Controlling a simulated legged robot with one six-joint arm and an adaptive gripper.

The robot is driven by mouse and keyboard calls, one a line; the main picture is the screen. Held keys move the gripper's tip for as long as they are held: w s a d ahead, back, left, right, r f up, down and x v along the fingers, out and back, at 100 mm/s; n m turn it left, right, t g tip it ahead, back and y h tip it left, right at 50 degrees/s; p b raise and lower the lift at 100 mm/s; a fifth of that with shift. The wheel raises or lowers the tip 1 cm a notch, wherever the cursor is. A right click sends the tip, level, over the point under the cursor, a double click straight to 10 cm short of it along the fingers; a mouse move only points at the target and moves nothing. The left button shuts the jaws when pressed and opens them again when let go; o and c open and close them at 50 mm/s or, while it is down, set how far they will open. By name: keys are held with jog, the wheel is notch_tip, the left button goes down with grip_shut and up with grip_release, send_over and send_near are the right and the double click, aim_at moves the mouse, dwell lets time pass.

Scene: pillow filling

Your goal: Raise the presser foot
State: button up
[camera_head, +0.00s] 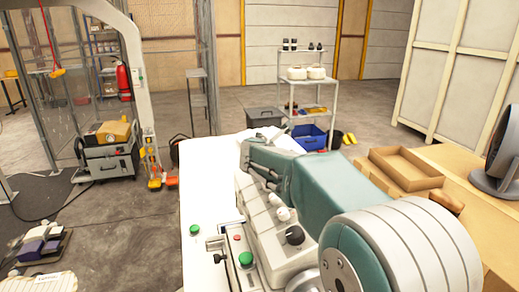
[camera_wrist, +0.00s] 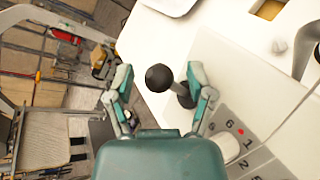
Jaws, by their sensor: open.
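A lever with a black ball knob (camera_wrist: 159,77) shows in the wrist view. Its short grey stem leads down and right to a dark base on the white machine surface. My gripper (camera_wrist: 160,72) is open, with one teal finger on each side of the knob in the picture. I see no finger touching it, and I cannot tell the depth gap. The presser foot itself is not identifiable in either view. In the head view, I cannot clearly make out the gripper's fingertips.
A white dial with numbers and a red dot (camera_wrist: 238,132) sits right of the gripper. An open cardboard box (camera_head: 405,168) and a dark round fan-like object (camera_head: 503,150) stand at right.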

jog(key=v, duration=1.1)
jog(key=shift+s, duration=0.25)
jog(key=shift+a, duration=0.1)
